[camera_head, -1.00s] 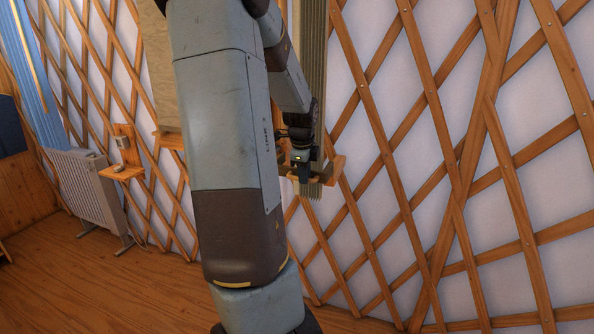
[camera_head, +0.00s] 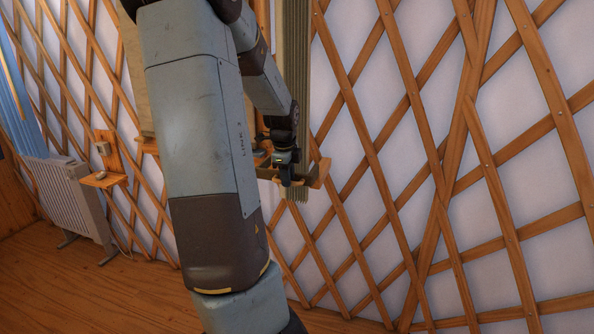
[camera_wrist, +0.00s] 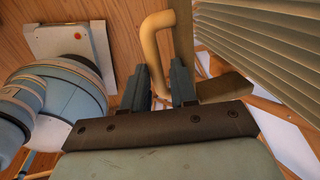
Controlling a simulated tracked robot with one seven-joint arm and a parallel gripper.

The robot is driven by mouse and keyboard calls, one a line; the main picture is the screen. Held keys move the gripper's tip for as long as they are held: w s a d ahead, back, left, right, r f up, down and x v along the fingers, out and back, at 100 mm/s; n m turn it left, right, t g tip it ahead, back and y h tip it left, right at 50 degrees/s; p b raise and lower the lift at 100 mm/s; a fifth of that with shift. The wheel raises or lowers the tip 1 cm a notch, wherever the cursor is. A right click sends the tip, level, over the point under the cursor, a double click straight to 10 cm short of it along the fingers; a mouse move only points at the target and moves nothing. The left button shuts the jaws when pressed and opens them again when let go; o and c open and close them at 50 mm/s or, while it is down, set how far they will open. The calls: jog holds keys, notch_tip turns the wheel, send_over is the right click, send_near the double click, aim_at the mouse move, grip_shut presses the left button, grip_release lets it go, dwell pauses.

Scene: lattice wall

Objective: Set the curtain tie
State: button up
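A pleated grey-green curtain (camera_head: 294,85) hangs against the lattice wall, partly hidden by my arm. It also fills the upper right of the wrist view (camera_wrist: 270,50). A tan curved piece, which looks like the curtain tie (camera_head: 321,173), is at the curtain's lower part, partly hidden by my gripper (camera_head: 287,178). In the wrist view the tie is a bent tan rod (camera_wrist: 150,42). It runs down between the two dark fingers of my gripper (camera_wrist: 160,78). The fingers stand apart with the rod between them; whether both touch it is unclear.
The lattice wall (camera_head: 440,180) is close behind the curtain. A small wooden shelf (camera_head: 103,180) and a white radiator (camera_head: 65,195) stand at the left. Bare wooden floor (camera_head: 90,290) lies at the lower left. My arm hides much of the middle.

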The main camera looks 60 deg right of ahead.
jog(key=v, duration=1.3)
jog(key=shift+r, duration=0.4)
jog(key=w+a+r+n+t+y, duration=0.1)
jog(key=w+a+n+t, duration=0.15)
jog(key=a+n, duration=0.7)
jog(key=w+a+r+n+t+y, duration=0.1)
jog(key=w+a+n, duration=0.35)
jog(key=a, duration=0.85)
jog(key=s+a+n, duration=0.4)
jog(key=a+n, duration=0.5)
jog(key=a, duration=0.1)
jog(key=s+a+n+t, duration=0.1)
jog(key=s+a+n, duration=0.4)
jog(key=a+n, duration=0.5)
jog(key=shift+s+a+f, duration=0.15)
jog(key=shift+a+f, duration=0.15)
jog(key=shift+a, duration=0.45)
jog(key=shift+d+t, duration=0.1)
jog(key=shift+t, duration=0.15)
